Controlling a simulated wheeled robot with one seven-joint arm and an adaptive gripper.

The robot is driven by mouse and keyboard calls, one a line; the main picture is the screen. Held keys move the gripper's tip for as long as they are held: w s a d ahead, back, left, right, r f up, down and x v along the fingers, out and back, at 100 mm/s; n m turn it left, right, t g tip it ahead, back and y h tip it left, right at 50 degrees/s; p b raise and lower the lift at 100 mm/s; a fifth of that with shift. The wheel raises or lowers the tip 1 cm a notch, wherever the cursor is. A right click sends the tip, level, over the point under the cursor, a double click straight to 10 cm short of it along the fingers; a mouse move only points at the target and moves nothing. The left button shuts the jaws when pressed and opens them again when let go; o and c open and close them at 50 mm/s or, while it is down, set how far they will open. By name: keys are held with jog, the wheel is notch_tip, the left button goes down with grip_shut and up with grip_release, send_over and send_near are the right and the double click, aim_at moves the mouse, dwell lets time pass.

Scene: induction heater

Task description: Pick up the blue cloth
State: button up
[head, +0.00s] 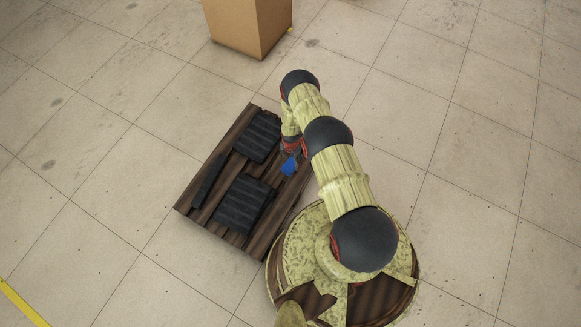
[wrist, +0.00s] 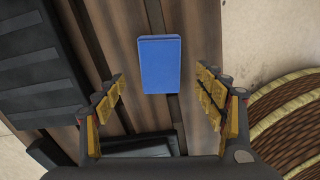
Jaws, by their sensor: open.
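The blue cloth (head: 290,166) is a small blue folded block lying on the wooden pallet (head: 262,240). In the wrist view the cloth (wrist: 160,64) is a flat blue rectangle, just beyond the fingertips and roughly centred between them. My gripper (wrist: 160,90) is open, with its yellow-padded fingers spread wide to either side and nothing between them. In the head view my arm hangs over the pallet's right side, and the gripper (head: 290,148) is partly hidden by the arm, close to the cloth.
Dark ribbed cases (head: 243,203) lie on the pallet, with another (head: 258,136) farther back. A dark item (wrist: 140,145) also shows near my gripper's base. A cardboard box (head: 245,25) stands at the top. The tiled floor around is mostly clear.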

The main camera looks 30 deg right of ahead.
aim_at(291, 164)
notch_tip(291, 164, down, 4)
jog(key=shift+f+b, duration=0.2)
jog(key=shift+b, duration=0.75)
jog(key=shift+r, duration=0.1)
jog(key=shift+c, duration=1)
jog(key=c, duration=0.9)
